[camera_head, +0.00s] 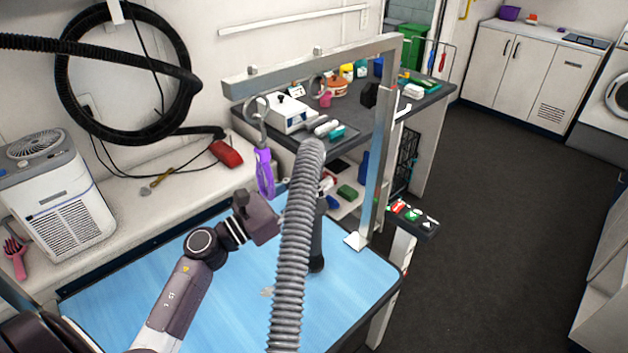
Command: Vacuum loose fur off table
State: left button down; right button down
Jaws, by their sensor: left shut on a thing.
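The blue grooming table (215,290) fills the lower middle of the view. My left arm reaches over it from the lower left. My left gripper (285,222) is shut on the black vacuum nozzle (317,245), which stands roughly upright with its lower end at or just above the tabletop. I cannot tell whether it touches. The grey ribbed hose (295,240) passes in front and hides the fingertips and part of the nozzle. A small pale tuft of fur (267,292) lies on the table left of the hose. My right gripper is not in view.
A metal grooming arm (378,170) with a hanging purple loop (264,172) rises from the table's far side. A cluttered dark counter (400,110) stands behind. A white air unit (60,205) sits on the left ledge. The dark floor (490,220) at right is clear.

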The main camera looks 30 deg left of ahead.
pick_arm(q)
jog(key=shift+a, duration=0.1)
jog(key=s+a+b, duration=0.3)
jog(key=a, duration=0.3)
jog(key=shift+a+b, duration=0.35)
jog(key=shift+b, duration=0.05)
jog(key=shift+r, duration=0.1)
dwell(0.7)
jog(key=shift+s, duration=0.1)
jog(key=s+b, duration=0.1)
jog(key=s, duration=0.7)
jog(key=shift+s+a, duration=0.2)
jog(key=shift+a, duration=0.2)
jog(key=shift+r, duration=0.1)
dwell(0.6)
